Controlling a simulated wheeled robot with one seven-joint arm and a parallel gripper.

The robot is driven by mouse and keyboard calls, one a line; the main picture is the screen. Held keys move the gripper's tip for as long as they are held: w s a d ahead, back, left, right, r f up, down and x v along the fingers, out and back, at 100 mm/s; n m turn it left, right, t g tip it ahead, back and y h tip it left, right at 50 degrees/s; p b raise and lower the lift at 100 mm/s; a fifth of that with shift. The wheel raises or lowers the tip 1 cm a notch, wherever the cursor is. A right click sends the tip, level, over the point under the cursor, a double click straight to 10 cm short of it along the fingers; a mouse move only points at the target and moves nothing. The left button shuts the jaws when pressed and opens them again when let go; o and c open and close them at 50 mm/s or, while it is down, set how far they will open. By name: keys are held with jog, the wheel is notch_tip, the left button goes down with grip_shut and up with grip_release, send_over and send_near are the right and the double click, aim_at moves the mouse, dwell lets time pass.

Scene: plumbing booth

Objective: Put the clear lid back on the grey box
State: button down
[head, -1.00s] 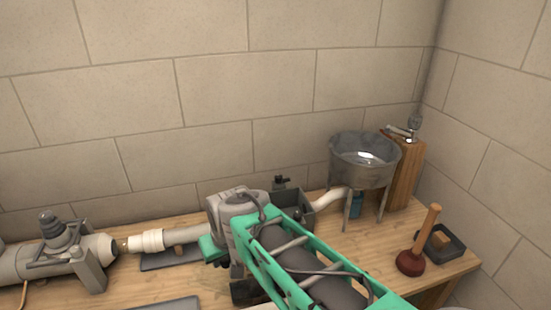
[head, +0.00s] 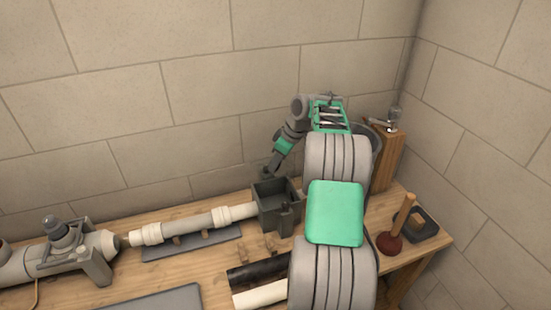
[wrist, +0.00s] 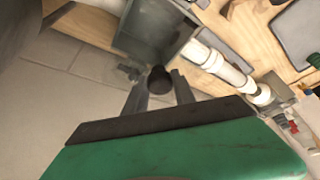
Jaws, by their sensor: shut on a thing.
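The grey box (head: 268,212) stands on the bench at the end of the white pipe, near the back wall. Its open top and dark inside face up. It also shows at the top of the wrist view (wrist: 150,35). My gripper (head: 270,170) is at the box's back edge, fingers pointing down. In the wrist view my gripper's fingers (wrist: 158,88) are closed around a dark round knob (wrist: 160,78). I cannot make out a clear pane around the knob, so whether it belongs to the clear lid cannot be told. My arm hides the area right of the box.
The white pipe (head: 190,226) runs left from the box to a clamped grey fitting (head: 75,250). Black (head: 260,271) and white (head: 260,293) pipe pieces lie in front. A plunger (head: 393,240), a dark tray (head: 430,227) and a wooden block (head: 389,160) stand right. The wall is close behind.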

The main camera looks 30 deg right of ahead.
aim_at(283, 171)
jog(key=shift+a+f+b, duration=0.1)
jog(key=shift+f+b, duration=3.35)
jog(key=shift+f, duration=0.9)
jog(key=shift+f+b, duration=0.3)
jog(key=shift+f, duration=0.15)
jog(key=c, duration=0.9)
grip_release()
jog(key=shift+c, duration=0.2)
jog(key=v, duration=0.7)
jog(key=shift+s+r, duration=0.1)
jog(key=shift+r, duration=0.25)
